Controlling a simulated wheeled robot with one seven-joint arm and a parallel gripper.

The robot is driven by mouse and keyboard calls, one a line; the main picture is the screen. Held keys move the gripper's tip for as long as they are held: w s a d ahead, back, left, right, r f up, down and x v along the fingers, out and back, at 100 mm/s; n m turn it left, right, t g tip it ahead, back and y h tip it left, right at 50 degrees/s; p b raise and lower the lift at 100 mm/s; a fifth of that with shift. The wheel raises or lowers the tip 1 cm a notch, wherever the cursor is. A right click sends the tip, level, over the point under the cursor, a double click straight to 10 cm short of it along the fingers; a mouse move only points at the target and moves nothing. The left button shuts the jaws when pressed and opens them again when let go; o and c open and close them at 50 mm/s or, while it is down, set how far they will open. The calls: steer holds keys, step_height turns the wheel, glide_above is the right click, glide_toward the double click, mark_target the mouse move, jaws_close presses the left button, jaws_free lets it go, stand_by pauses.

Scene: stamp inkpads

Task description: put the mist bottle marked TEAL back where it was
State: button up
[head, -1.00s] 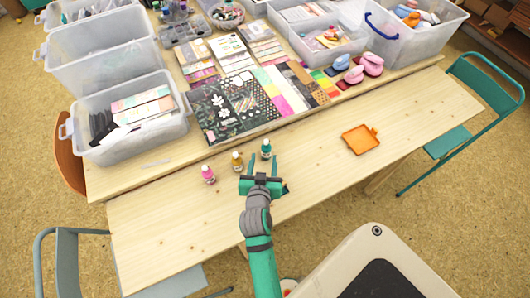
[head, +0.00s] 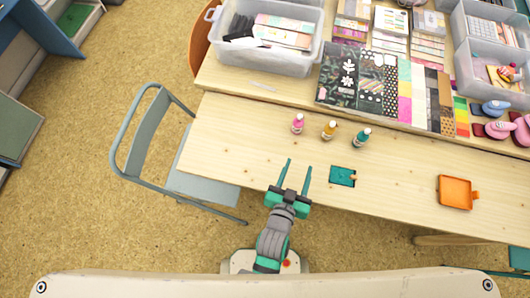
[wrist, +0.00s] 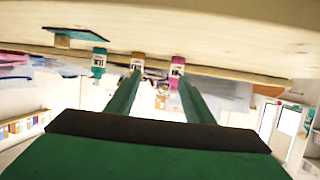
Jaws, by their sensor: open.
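The teal mist bottle (head: 362,138) stands upright on the table, at the right end of a short row. A yellow bottle (head: 329,130) stands to its left and a pink bottle (head: 298,123) at the left end. My gripper (head: 298,165) is open and empty near the table's front edge, in front of the row and left of the teal bottle. In the wrist view, upside down, the teal bottle (wrist: 99,62) is left of my fingers; the yellow bottle (wrist: 137,62) and pink bottle (wrist: 176,72) show near the fingertips. Labels are too small to read.
A teal inkpad (head: 342,176) lies in front of the teal bottle, near the front edge. An orange tray (head: 456,192) lies farther right. Papers (head: 385,85) and a clear bin (head: 262,62) are behind. A grey chair (head: 165,150) stands at left.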

steer(key=s+a+r+n+t+y, duration=0.1)
steer(key=s+a+r+n+y, duration=0.1)
steer(key=s+a+r, duration=0.2)
steer(key=s+a+r+n+t+y, duration=0.1)
steer(key=s+a+r+n+y, duration=0.1)
steer(key=s+a, duration=0.4)
steer(key=s+r+y, duration=0.1)
steer(key=s+r, duration=0.1)
steer(key=s, duration=0.2)
steer(key=shift+a, duration=0.2)
steer(key=shift+s+d, duration=0.1)
steer(key=shift+s, duration=0.1)
steer(key=c, duration=0.4)
